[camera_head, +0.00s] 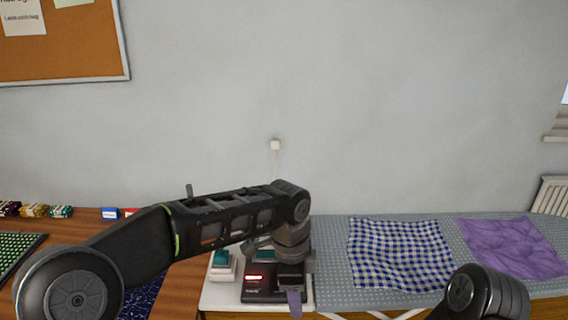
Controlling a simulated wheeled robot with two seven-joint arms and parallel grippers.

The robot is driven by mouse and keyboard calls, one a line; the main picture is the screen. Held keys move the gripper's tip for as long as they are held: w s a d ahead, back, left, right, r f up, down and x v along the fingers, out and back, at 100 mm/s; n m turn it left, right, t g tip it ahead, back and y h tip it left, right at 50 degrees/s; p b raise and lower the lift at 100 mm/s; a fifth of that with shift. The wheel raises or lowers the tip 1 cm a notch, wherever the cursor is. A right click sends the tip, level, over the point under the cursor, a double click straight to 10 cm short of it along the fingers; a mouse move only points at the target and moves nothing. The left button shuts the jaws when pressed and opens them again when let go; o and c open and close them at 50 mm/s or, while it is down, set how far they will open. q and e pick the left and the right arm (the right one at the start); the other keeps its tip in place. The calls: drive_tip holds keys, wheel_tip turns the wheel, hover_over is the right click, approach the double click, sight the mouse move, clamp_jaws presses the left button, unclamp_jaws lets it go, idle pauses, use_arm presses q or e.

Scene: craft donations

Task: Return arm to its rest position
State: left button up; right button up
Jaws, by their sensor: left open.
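My left arm reaches in from the left, and its wrist bends down over the white board. My left gripper (288,276) is open above the dark device (258,295) with a lit red display. The arm hides part of that area. A purple strip (295,304) hangs by the gripper at the device's right side; I cannot tell whether they touch. Part of my right arm shows at the lower right, its gripper out of view.
White-based items with teal tops (222,258) stand beside the device. A blue checked cloth (400,253) and a purple cloth (515,247) lie on the dotted grey surface (335,285) to the right. Small packs (35,210) line the wooden table's back left. A wall rises behind.

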use_arm(q)
drive_tip(key=s+d+f+n+t+h, duration=0.1)
drive_tip(key=d+f+n+h, duration=0.15)
drive_tip(key=f+n, duration=0.4)
drive_tip(key=s+d+f+n+t+h, duration=0.1)
drive_tip(key=s+d+f+n+h, duration=0.15)
drive_tip(key=f, duration=0.65)
drive_tip(key=s+a+f+n+g+y, duration=0.1)
drive_tip(key=s+a+f+n+y, duration=0.1)
drive_tip(key=s+a+f+n, duration=0.9)
drive_tip(key=s+a+f, duration=0.4)
drive_tip(key=s+f, duration=0.4)
drive_tip(key=s, duration=0.1)
drive_tip(key=shift+a+n+g, duration=0.15)
drive_tip(key=shift+n+g, duration=0.15)
drive_tip(key=shift+n, duration=0.1)
